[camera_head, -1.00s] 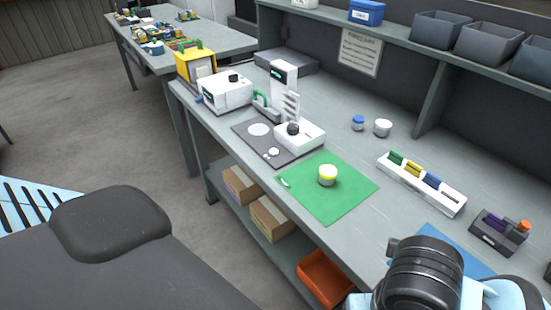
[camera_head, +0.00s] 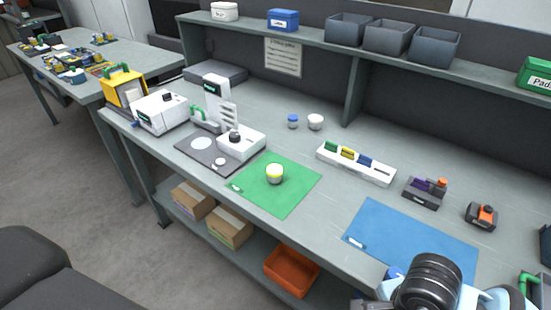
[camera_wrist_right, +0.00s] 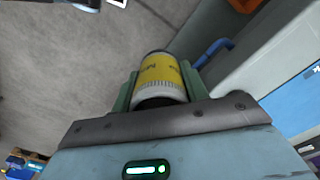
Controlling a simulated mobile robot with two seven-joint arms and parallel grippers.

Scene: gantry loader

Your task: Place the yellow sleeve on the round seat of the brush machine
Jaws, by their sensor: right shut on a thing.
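A yellow cylinder with dark lettering and a pale ribbed lower band, apparently the yellow sleeve (camera_wrist_right: 161,73), is between the green fingers of my right gripper (camera_wrist_right: 160,84) in the right wrist view. The gripper is shut on it and holds it over the floor beside the bench. The head view shows only my right arm at the bottom right, not clearly its fingers. A white machine with a column and dark knob (camera_head: 238,143) stands by a dark mat with a round pale disc (camera_head: 201,143). I cannot tell which part is the round seat. My left gripper is not in view.
A white jar with a yellow band (camera_head: 275,175) stands on a green mat (camera_head: 290,199). A blue mat (camera_head: 412,236) lies empty to the right. A white rack (camera_head: 355,168) and small tools stand behind it. A shelf (camera_head: 300,38) with bins runs along the back.

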